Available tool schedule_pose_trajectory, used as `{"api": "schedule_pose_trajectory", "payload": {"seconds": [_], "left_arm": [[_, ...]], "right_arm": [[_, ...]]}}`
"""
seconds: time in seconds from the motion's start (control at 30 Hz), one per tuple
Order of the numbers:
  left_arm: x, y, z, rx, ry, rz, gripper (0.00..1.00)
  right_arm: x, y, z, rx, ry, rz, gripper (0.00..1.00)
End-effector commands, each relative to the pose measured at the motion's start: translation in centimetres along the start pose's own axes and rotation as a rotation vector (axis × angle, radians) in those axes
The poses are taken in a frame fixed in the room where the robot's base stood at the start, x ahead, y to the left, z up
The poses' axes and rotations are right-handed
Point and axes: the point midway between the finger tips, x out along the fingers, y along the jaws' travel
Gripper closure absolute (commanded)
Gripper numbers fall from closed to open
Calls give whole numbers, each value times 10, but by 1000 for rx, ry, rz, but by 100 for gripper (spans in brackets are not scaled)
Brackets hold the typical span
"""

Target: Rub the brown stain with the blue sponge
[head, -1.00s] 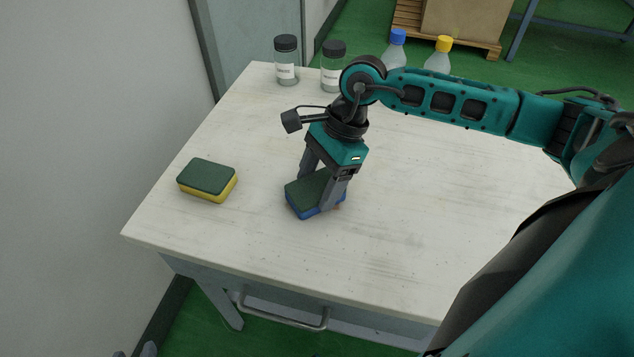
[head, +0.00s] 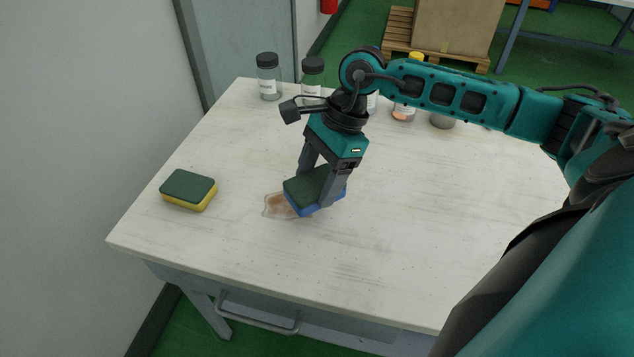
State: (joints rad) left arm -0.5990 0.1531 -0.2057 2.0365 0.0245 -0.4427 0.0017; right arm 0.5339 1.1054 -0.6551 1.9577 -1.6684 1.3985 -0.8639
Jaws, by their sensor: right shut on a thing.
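The blue sponge (head: 314,191), blue below with a dark green top, is between the fingers of my right gripper (head: 319,183), which is shut on it. The brown stain (head: 282,206) is a pale brown smear on the white table (head: 400,240). It shows just left of and below the sponge, and the sponge hides its right part. I cannot tell whether the sponge touches the table or is slightly above it. My left gripper is not in view.
A yellow sponge with a green top (head: 188,190) lies at the table's left. Dark-capped jars (head: 268,77) and other bottles (head: 404,110) stand along the back edge, partly behind my right arm. The table's front middle is clear. A wall stands at the left.

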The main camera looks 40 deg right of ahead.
Motion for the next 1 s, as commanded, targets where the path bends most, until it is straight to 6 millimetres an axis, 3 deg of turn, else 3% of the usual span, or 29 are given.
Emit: {"api": "schedule_pose_trajectory", "payload": {"seconds": [0.33, 1.0], "left_arm": [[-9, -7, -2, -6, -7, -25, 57], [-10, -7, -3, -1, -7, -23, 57]], "right_arm": [[-31, -3, 8, 8, 0, -4, 57], [-33, -6, 7, 10, -2, -5, 57]]}}
